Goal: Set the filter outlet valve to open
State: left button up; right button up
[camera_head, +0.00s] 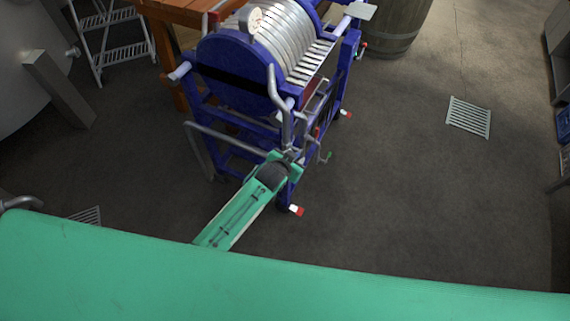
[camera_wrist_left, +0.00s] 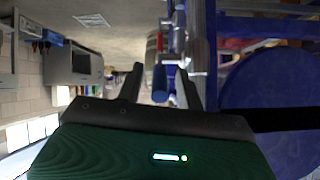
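The filter (camera_head: 235,60) is a blue frame with a row of pale plates, in the upper middle of the head view. Thin pipes with small red (camera_head: 317,132) and green (camera_head: 327,156) parts show at its lower right side; I cannot tell which is the outlet valve or its setting. My left gripper (camera_head: 290,156) is at the filter's near lower corner, its fingers small and partly hidden there. In the left wrist view its fingers (camera_wrist_left: 160,82) stand apart. A blue rounded part (camera_wrist_left: 159,83) shows between them; I cannot tell whether it is within reach. My right gripper is not in view.
Red-and-white tips (camera_head: 296,210) stick out low on the frame. A wooden table (camera_head: 180,10) and a barrel (camera_head: 398,25) stand behind. A white rack (camera_head: 115,50) is at the left. A floor grate (camera_head: 468,117) lies in open floor at the right.

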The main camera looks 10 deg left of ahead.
pick_arm(q)
jog(key=b+v, duration=0.1)
jog(key=v, duration=1.1)
jog(key=shift+s+r+b, duration=0.15)
jog(key=shift+s+b, duration=0.15)
jog(key=shift+s, duration=0.05)
